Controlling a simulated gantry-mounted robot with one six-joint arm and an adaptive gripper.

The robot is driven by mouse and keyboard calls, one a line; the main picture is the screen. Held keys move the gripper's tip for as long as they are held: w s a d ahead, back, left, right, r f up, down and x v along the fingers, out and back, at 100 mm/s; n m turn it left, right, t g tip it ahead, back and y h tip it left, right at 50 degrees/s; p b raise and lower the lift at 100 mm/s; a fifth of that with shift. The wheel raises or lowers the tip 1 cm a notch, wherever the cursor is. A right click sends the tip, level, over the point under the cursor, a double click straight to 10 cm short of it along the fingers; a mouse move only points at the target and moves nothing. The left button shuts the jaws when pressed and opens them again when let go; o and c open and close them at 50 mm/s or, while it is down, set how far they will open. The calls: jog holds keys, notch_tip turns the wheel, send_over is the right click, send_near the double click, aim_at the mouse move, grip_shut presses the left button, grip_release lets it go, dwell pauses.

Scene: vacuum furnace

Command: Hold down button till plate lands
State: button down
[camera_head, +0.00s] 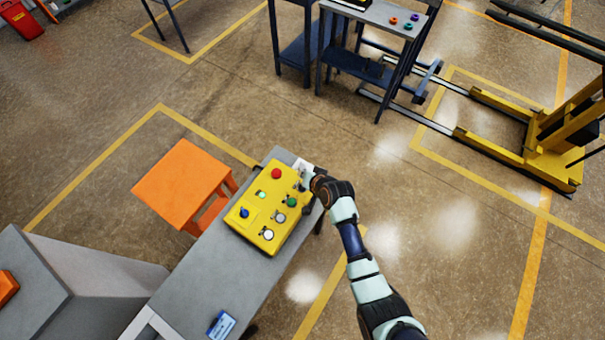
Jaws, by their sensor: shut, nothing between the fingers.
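A yellow control box (258,222) lies on a narrow grey table. On its top are a red button (276,174), a green button (291,202), a blue button (244,213), a small lit greenish button (261,195) and two pale round controls (279,218). My gripper (303,184) is shut and empty at the box's upper right edge, close to the red and green buttons. The arm's wrist partly covers it, and I cannot tell whether it touches a button. I cannot make out a plate.
The grey table (195,285) bears a blue card (221,325) at its near end. An orange stool (185,183) stands to its left. A yellow lift truck (545,150) and a dark-legged table (375,18) with small coloured rings stand farther back. Open floor lies between.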

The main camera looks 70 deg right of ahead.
notch_tip(320, 180, down, 8)
jog(key=b, duration=0.6)
jog(key=shift+r, duration=0.15)
dwell(0.9)
jog(key=shift+f+b, duration=0.35)
jog(key=shift+f, duration=0.05)
